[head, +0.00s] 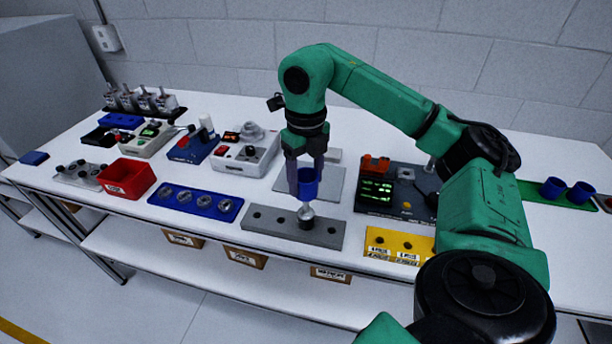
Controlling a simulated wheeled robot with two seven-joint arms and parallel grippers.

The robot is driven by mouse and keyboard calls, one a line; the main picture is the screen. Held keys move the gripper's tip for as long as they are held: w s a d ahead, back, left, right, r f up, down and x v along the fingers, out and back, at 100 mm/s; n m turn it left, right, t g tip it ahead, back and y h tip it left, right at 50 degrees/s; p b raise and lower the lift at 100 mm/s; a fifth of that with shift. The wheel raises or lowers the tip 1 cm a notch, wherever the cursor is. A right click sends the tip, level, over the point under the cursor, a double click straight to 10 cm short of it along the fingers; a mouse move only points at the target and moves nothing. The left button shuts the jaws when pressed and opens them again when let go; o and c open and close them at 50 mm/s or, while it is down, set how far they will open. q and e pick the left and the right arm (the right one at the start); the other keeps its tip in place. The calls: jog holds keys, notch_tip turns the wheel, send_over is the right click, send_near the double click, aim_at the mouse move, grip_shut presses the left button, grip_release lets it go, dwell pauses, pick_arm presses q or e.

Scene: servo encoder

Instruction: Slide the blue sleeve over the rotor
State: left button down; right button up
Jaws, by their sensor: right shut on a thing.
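My right gripper (306,172) points down, shut on a blue sleeve (307,189). The sleeve is upright, above the grey fixture bar (270,222). Just below the sleeve, a silvery rotor (306,212) stands on the bar, which has several dark holes. The sleeve's lower edge looks close over the rotor's top; I cannot tell whether they touch. My left gripper is not in view.
More blue sleeves (553,187) stand on a green strip (530,190) at the right. A blue tray (195,203) and red bin (127,178) lie left. A dark instrument (377,190) and yellow block (399,244) sit right of the bar.

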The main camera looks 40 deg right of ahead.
aim_at(306, 206)
jog(key=shift+f, duration=0.1)
jog(key=shift+f+b, duration=0.7)
jog(key=shift+f, duration=0.2)
jog(key=shift+f+b, duration=0.7)
jog(key=shift+f, duration=0.25)
jog(key=shift+f, duration=0.1)
jog(key=shift+f+b, duration=0.65)
jog(key=shift+f, duration=0.2)
jog(key=shift+f, duration=0.1)
jog(key=shift+f+b, duration=0.7)
jog(key=shift+f, duration=0.15)
